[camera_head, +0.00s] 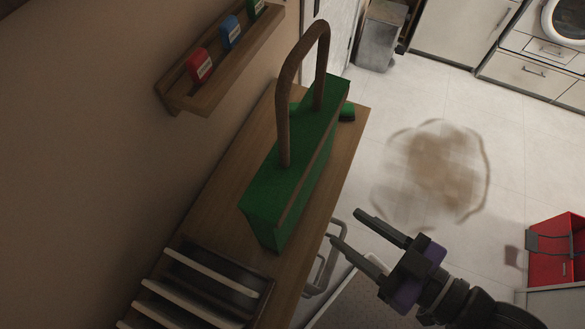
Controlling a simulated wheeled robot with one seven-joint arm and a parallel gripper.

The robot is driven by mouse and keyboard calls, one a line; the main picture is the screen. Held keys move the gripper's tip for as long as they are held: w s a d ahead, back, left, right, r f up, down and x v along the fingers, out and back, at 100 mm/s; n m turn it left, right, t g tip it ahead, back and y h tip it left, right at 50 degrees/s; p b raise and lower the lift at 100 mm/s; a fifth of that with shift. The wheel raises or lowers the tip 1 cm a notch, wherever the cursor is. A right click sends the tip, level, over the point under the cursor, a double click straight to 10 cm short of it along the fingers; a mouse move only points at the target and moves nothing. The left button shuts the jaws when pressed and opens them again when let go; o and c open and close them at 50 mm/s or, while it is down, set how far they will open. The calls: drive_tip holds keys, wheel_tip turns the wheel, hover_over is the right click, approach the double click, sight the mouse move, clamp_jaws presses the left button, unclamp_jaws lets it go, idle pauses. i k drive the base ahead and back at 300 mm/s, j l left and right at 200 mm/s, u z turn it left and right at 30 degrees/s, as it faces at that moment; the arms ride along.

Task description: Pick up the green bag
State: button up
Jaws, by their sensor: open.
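The green bag (305,160) stands upright on the wooden counter (220,185) in the head view. It has a brown arched handle (283,110) rising from its top and a brown strip along its side. My gripper (345,224) is at the lower right of the bag, apart from it, beyond the counter's edge. Its two fingers are spread and point left toward the counter. Nothing is between them.
A wall shelf (185,103) with red, blue and green boxes hangs left of the bag. A rack with pale slats (195,272) sits at the counter's near end. A red bag (557,252) stands at the right.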

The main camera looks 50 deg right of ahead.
sight(272, 204)
drive_tip(key=j+z, duration=0.15)
drive_tip(key=z, duration=0.35)
drive_tip(key=k+z, duration=0.15)
drive_tip(key=z, duration=0.3)
drive_tip(key=k+j+z, duration=0.1)
drive_tip(key=z, duration=0.4)
drive_tip(key=k+z, duration=0.1)
drive_tip(key=z, duration=0.35)
drive_tip(key=k+j+u, duration=0.2)
drive_tip(key=k, duration=0.15)
drive_tip(key=k+l+u, duration=0.1)
drive_tip(key=u, duration=0.3)
drive_tip(key=k+u, duration=0.25)
drive_tip(key=u, duration=0.15)
drive_tip(key=k+u, duration=0.15)
drive_tip(key=u, duration=0.2)
